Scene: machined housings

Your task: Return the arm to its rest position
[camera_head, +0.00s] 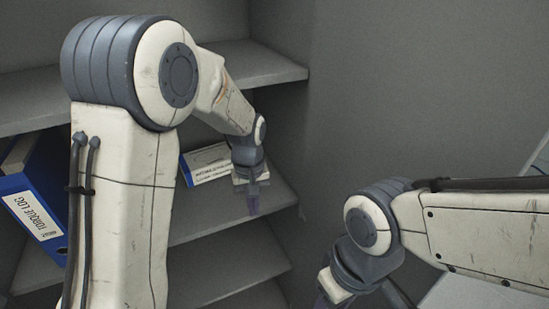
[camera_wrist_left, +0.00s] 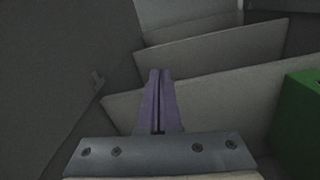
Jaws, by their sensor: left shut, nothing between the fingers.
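My left arm comes in from the left in the head view, large and near. Its gripper (camera_head: 253,200) hangs in front of the shelf unit, fingers pointing down. In the left wrist view the two purple fingers of the left gripper (camera_wrist_left: 160,74) lie together, shut, with nothing between them. My right arm comes in from the right. Its gripper (camera_head: 325,297) is low, partly cut off by the bottom edge, and its fingers cannot be made out clearly.
A grey shelf unit (camera_head: 253,62) with several boards stands behind the left arm. A blue binder (camera_head: 45,200) labelled TORQUE LOG leans at the left. A blue box with a white label (camera_head: 207,163) lies on a shelf. A green object (camera_wrist_left: 300,115) shows in the left wrist view.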

